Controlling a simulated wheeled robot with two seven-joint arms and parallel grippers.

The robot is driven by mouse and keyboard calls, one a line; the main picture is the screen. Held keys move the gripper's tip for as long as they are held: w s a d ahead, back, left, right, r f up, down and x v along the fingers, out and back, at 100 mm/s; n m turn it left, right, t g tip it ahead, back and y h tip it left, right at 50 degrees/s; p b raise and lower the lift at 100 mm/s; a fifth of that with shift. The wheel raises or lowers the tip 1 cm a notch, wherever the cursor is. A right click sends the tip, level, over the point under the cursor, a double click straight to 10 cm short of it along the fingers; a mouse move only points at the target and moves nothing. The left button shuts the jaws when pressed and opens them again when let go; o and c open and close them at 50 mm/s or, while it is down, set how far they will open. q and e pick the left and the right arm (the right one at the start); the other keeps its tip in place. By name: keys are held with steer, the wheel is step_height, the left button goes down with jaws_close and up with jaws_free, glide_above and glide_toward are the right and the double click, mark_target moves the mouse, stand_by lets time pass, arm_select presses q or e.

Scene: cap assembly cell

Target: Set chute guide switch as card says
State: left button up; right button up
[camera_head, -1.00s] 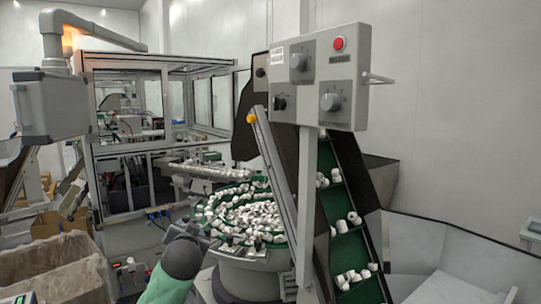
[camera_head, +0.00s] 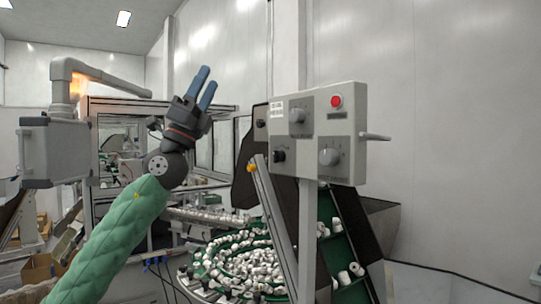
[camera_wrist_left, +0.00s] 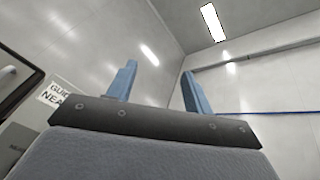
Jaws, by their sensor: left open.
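The grey control panel (camera_head: 312,92) stands on a post right of centre in the head view. It has an upper knob (camera_head: 297,115), a small black knob (camera_head: 278,156), a lower right knob (camera_head: 329,157) and a red button (camera_head: 336,101). Their labels are too small to read. A white card (camera_head: 276,110) is at the panel's upper left; in the left wrist view the card (camera_wrist_left: 58,93) partly reads "GUI" and "NEA", the rest cut off. My left gripper (camera_head: 207,78) is open and empty, pointing up, left of the panel and apart from it; its fingers (camera_wrist_left: 159,68) also show in the wrist view.
A green bowl feeder (camera_head: 255,258) full of white caps stands below the panel. A green cleated conveyor (camera_head: 340,245) with caps rises behind the post. A handle (camera_head: 375,136) sticks out from the panel's right side. A framed machine stands behind my left arm.

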arm_select(q)
steer(key=d+f+m+g, duration=0.2)
steer(key=d+m+g, duration=0.3)
steer(key=m+g, duration=0.15)
steer(key=t+y, duration=0.1)
steer(key=y, duration=1.1)
glide_toward(274, 155)
steer(key=shift+n, duration=0.25)
steer(key=p+x, duration=0.3)
steer(key=x, duration=0.4)
steer(key=shift+w+d, duration=0.1)
steer(key=shift+w, duration=0.05)
steer(key=shift+p+x, duration=0.5)
steer(key=shift+x, duration=0.3)
arm_select(e)
step_height(274, 155, down, 14)
steer(key=s+d+t, duration=0.1)
steer(key=s+d, duration=0.1)
steer(key=shift+s+d+t, duration=0.25)
steer(key=shift+d+t, duration=0.05)
arm_select(q)
steer(key=c, duration=0.9)
steer(key=shift+c, duration=0.2)
arm_select(e)
steer(key=shift+s+d, duration=0.1)
